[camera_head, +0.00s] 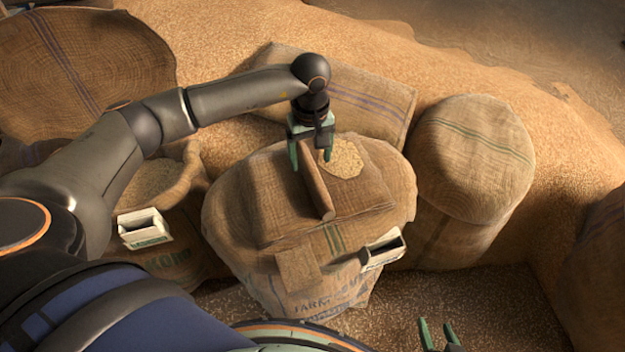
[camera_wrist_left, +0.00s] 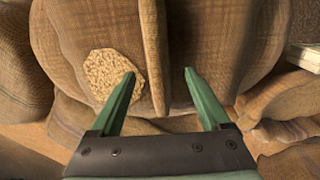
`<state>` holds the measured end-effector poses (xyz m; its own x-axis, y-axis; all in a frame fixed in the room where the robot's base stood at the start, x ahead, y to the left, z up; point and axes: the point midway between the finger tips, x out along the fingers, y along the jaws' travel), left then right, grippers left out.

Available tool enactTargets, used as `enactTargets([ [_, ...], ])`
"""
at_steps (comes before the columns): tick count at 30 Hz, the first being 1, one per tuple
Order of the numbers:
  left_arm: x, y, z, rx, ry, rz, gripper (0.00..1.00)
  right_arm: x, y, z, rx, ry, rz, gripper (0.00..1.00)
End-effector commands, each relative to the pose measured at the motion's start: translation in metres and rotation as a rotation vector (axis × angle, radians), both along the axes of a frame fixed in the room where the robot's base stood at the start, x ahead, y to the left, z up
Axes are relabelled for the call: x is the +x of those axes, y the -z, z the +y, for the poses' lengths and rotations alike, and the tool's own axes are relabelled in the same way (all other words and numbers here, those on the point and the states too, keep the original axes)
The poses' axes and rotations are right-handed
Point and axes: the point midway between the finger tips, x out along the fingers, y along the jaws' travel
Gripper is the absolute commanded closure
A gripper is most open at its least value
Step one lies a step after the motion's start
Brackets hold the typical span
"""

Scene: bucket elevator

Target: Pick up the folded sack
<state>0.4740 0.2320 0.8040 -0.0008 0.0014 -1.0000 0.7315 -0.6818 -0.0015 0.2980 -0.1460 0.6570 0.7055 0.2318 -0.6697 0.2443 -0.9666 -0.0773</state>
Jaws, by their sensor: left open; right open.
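The folded sack (camera_head: 277,205) is brown burlap and lies flat on top of a full sack (camera_head: 228,222) in the middle of the head view. A raised ridge or fold (camera_head: 317,188) stands up across it, with a small patch of grain (camera_head: 347,160) to its right. My left gripper (camera_head: 311,162) is open over the far end of the ridge. In the left wrist view its fingertips (camera_wrist_left: 159,75) are on either side of the ridge (camera_wrist_left: 154,40); contact cannot be told. My right gripper (camera_head: 437,338) shows only green fingers at the bottom edge, open and away from the sack.
A full sack (camera_head: 478,160) stands to the right, and another sack (camera_head: 365,100) lies behind. An open grain sack (camera_head: 150,185) is at the left. White boxes stand at the left (camera_head: 147,230) and beside the middle sack (camera_head: 385,250). Loose grain covers the ground.

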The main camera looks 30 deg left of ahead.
Motion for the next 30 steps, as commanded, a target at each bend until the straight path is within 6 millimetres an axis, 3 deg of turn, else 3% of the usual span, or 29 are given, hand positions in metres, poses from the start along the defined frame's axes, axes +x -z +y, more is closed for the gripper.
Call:
enactTargets([
  [12,0.002,0.050,-0.003,-0.001,0.000,0.001,0.20,-0.001,0.000,-0.001,-0.001,0.000,0.000,0.45],
  [21,0.003,0.055,-0.003,-0.001,0.000,-0.001,0.20,-0.001,0.000,-0.002,-0.003,0.001,0.000,0.45],
  [30,0.003,0.054,-0.002,-0.001,0.000,-0.001,0.54,-0.001,0.001,-0.002,-0.003,0.003,0.001,0.45],
])
